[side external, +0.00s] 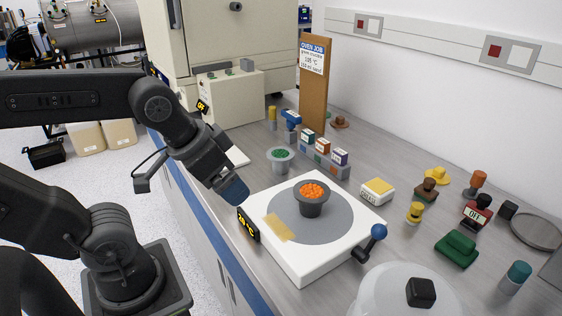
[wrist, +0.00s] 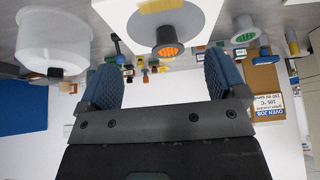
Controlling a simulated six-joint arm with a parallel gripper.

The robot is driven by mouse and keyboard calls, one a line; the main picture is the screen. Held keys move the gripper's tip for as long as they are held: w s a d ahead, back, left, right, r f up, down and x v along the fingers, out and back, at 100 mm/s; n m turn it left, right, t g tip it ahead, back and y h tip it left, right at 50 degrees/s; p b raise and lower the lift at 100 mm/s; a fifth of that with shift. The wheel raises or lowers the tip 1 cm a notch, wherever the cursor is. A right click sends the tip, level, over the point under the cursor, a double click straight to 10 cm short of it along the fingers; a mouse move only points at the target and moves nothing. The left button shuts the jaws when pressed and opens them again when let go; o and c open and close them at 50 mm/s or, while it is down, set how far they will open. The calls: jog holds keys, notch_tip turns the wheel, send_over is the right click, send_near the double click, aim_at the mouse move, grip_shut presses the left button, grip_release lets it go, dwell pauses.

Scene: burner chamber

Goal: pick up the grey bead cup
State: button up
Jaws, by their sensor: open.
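A dark grey cup of orange beads (side external: 311,208) stands upright on the round grey plate of a white hotplate (side external: 310,269). A lighter grey cup of green beads (side external: 280,165) stands on the bench behind the hotplate's back left corner. My gripper (side external: 234,191) hangs left of both cups, above the hotplate's left edge, touching neither. In the upside-down wrist view, my open blue fingers (wrist: 165,82) have nothing between them. The orange-bead cup (wrist: 166,37) is beyond the gap, and the green-bead cup (wrist: 243,28) is farther right.
A yellow patch (side external: 279,228) lies on the hotplate, with a blue-knobbed lever (side external: 378,232) at its right. A clear dome with a black knob (side external: 420,291) stands in front. Small boxes (side external: 325,158) and an oven job board (side external: 314,85) are behind. Small coloured items crowd the right.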

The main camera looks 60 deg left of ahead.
jog(key=n+g+y, duration=0.4)
jog(key=n, duration=0.9)
send_over(280, 153)
jog(key=s+d, duration=0.2)
jog(key=d, duration=0.3)
notch_tip(280, 153, down, 4)
jog(key=x, duration=0.8)
jog(key=shift+a+r, duration=0.15)
jog(key=shift+a, duration=0.1)
jog(key=shift+x, duration=2.8)
jog(key=shift+w+r, duration=0.1)
jog(key=shift+w, duration=0.05)
jog(key=shift+c, duration=0.4)
jog(key=c, duration=0.5)
